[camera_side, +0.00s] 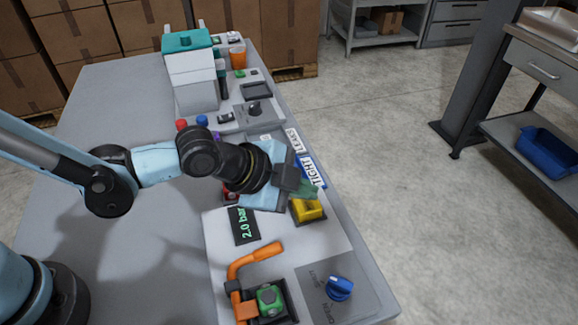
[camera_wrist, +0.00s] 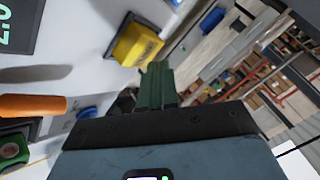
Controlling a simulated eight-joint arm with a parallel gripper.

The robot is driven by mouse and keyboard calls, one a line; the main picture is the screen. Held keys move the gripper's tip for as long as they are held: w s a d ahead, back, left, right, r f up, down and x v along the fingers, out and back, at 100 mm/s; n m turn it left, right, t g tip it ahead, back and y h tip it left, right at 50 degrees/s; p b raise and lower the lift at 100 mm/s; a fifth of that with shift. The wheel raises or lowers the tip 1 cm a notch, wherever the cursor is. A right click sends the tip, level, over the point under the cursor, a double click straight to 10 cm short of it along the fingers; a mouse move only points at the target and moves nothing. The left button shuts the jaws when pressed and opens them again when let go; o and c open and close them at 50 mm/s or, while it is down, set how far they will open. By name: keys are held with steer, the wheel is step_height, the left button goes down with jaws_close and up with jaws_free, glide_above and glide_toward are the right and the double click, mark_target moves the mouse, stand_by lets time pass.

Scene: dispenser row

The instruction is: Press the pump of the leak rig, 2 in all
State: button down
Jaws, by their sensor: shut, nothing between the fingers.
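The leak rig's pump appears to be the yellow block (camera_side: 308,210) on the pale panel, partly hidden by my gripper in the side view. In the wrist view the yellow block (camera_wrist: 137,44) shows dark lettering too small to read, beyond and left of the fingertips. My gripper (camera_side: 307,188) is shut and empty, its green fingers just above the far side of the block in the side view. In the wrist view my fingertips (camera_wrist: 157,68) are together; I cannot tell whether they touch the block. A dark display (camera_side: 243,226) reads 2.0 bar in green.
An orange-handled lever clamp (camera_side: 256,260) holds a green-topped part (camera_side: 270,299) at the near end. A blue knob (camera_side: 339,289) stands right of it. LEAK and TIGHT labels (camera_side: 305,157) lie behind my gripper. Other stations and a white-and-teal dispenser (camera_side: 191,75) stand farther back.

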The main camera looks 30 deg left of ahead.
mark_target(301, 205)
steer(key=shift+r, duration=0.2)
steer(key=shift+r, duration=2.5)
steer(key=shift+a, duration=0.1)
steer(key=s+a+n+y, duration=0.3)
steer(key=a+n, duration=0.5)
steer(key=a, duration=0.6)
steer(key=s+a+r+n+y, duration=0.1)
steer(key=s+a+n+y, duration=0.1)
steer(key=a+n, duration=0.6)
steer(key=s+a, duration=0.1)
steer(key=a, duration=0.5)
steer(key=shift+s+r+n+y, duration=0.25)
steer(key=shift+s+n+y, duration=0.15)
